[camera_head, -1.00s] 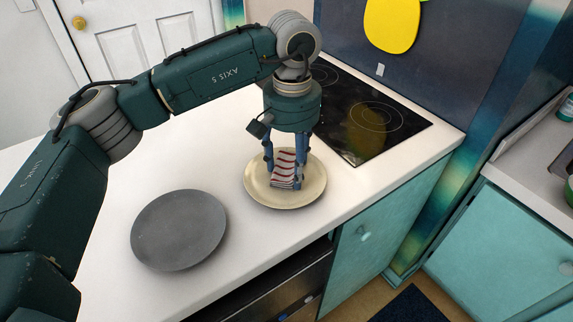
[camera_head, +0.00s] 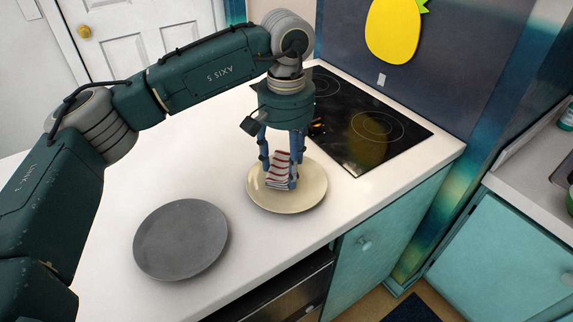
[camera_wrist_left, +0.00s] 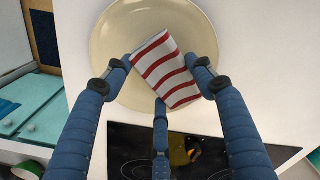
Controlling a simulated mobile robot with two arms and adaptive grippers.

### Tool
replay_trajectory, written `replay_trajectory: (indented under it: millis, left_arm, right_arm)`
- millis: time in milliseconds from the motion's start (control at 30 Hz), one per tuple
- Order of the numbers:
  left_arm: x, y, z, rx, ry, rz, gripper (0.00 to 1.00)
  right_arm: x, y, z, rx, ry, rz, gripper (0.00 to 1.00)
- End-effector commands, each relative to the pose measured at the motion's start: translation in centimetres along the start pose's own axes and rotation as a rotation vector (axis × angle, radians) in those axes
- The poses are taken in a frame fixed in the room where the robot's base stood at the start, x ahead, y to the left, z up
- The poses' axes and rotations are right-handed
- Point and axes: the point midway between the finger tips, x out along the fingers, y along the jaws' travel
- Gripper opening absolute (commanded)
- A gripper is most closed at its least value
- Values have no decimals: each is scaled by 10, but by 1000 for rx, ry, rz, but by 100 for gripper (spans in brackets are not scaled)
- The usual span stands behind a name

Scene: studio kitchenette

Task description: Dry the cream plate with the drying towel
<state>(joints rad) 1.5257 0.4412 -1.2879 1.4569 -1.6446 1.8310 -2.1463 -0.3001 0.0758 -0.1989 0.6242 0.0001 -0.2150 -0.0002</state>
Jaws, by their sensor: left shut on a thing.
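The cream plate (camera_head: 308,196) lies flat on the white counter, in front of the cooktop. My left gripper (camera_head: 279,178) points down over the plate and is shut on the drying towel (camera_head: 278,169), a small white cloth with red stripes. In the left wrist view the towel (camera_wrist_left: 165,68) sits between the blue fingers, over the plate's cream surface (camera_wrist_left: 130,30). The towel's lower edge is at or just above the plate; I cannot tell whether it touches. My right gripper is not in view.
A grey plate (camera_head: 181,239) lies on the counter to the left of the cream plate. A black cooktop (camera_head: 362,125) is behind and to the right. The counter's front edge runs close below both plates. Bare counter (camera_head: 190,160) lies behind the grey plate.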

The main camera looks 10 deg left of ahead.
Motion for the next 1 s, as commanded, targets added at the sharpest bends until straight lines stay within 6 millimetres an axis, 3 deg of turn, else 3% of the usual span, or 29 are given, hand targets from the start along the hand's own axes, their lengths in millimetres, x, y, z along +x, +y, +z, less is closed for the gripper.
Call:
replay_trajectory:
  millis: [133, 533, 1000]
  left_arm:
    - [-15, 0, 0, 0, 1, 0, 34]
    - [-47, 0, 0, 0, 1, 1, 34]
    - [-50, 0, 0, 0, 0, 0, 34]
  right_arm:
    - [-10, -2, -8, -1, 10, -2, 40]
    - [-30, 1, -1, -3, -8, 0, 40]
    - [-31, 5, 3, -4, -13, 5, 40]
